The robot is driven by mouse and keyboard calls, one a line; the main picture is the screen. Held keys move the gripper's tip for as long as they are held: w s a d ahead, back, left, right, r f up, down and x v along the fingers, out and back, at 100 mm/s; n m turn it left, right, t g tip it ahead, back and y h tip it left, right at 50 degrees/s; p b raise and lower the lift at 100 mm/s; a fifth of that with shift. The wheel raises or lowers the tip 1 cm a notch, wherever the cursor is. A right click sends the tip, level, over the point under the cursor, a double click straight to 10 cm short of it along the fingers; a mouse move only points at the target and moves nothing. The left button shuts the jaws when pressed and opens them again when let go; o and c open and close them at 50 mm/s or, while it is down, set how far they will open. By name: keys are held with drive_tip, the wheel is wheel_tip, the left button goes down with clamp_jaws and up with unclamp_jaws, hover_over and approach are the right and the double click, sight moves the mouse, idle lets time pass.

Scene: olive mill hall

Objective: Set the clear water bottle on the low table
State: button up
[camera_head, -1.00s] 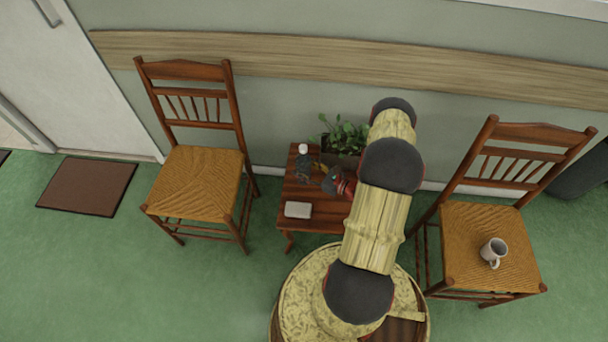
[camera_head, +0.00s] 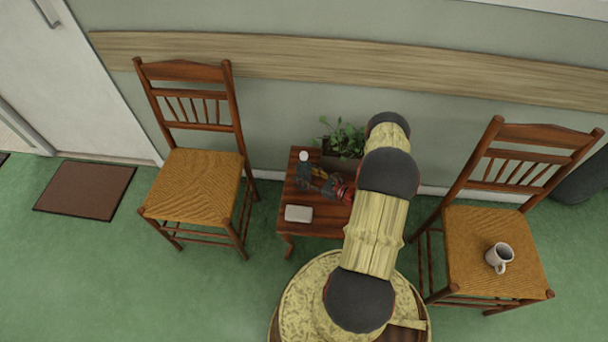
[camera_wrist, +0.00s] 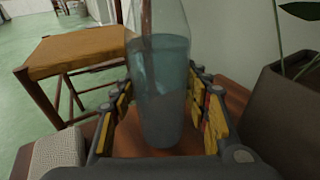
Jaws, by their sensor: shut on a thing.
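The clear water bottle (camera_wrist: 163,90) stands upright between the fingers of my gripper (camera_wrist: 160,95), which is shut on it. It holds bluish water. In the head view the bottle shows its white cap (camera_head: 304,156) over the back left part of the low table (camera_head: 285,226). The reddish wooden table also shows beneath the bottle in the wrist view. The bottle's base is at or just above the tabletop; I cannot tell if it touches. In the head view my gripper (camera_head: 316,182) reaches the bottle from the right, and my arm hides the table's right side.
A dark planter (camera_head: 341,163) with a leafy plant stands at the table's back, right of the bottle. A pale box (camera_head: 298,213) lies at the front left. Chairs flank the table: an empty left one (camera_head: 195,185) and a right one (camera_head: 485,235) bearing a mug (camera_head: 499,257).

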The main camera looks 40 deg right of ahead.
drive_tip(key=o, duration=1.7)
drive_tip(key=shift+c, duration=0.2)
drive_tip(key=shift+r, duration=0.1)
drive_tip(key=shift+s+d+r, duration=0.1)
drive_tip(key=shift+s, duration=0.25)
drive_tip(key=p+v, duration=0.3)
drive_tip(key=v, duration=0.8)
drive_tip(key=shift+s, duration=0.2)
